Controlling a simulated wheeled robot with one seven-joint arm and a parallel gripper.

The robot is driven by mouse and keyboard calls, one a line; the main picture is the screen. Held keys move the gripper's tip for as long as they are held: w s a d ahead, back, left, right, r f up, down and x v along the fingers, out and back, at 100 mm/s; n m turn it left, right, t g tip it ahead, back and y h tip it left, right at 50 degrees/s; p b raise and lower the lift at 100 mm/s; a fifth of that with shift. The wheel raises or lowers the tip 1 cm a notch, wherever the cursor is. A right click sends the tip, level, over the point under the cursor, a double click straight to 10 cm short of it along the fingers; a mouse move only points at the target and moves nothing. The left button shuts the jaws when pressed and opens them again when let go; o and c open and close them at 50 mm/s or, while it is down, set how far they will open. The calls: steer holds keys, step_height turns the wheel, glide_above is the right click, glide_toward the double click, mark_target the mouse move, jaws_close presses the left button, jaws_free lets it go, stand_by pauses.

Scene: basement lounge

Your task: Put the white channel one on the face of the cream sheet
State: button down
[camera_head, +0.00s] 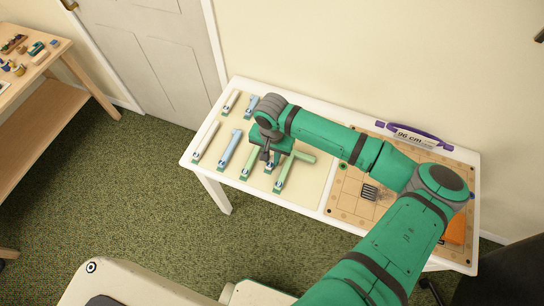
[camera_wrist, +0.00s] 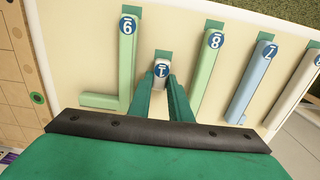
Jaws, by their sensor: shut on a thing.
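The white channel one (camera_wrist: 161,77) is a short pale piece with a blue round label marked 1. In the wrist view it sits between the two green fingers of my gripper (camera_wrist: 162,84), which is shut on it. Its lower part is hidden by the fingers. A green tab lies just beyond its labelled end. The cream sheet (camera_wrist: 79,62) lies under and around it; I cannot tell whether the piece touches the sheet. In the head view my gripper (camera_head: 267,156) is low over the cream sheet (camera_head: 312,192), and the held piece is mostly hidden.
A green L-shaped channel (camera_wrist: 126,70) and a straight green channel (camera_wrist: 207,72) flank my gripper. A blue channel (camera_wrist: 253,85) and other pale channels lie further right. A pegboard (camera_head: 345,205) with a black grid block (camera_head: 370,192) and purple-handled sign (camera_head: 414,137) occupies the table's right side.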

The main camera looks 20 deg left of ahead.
mark_target(271, 160)
steer(key=c, duration=1.6)
jaws_free()
steer(key=shift+w, duration=0.1)
step_height(271, 160, up, 12)
steer(key=shift+a+r, duration=0.1)
steer(key=shift+a, duration=0.05)
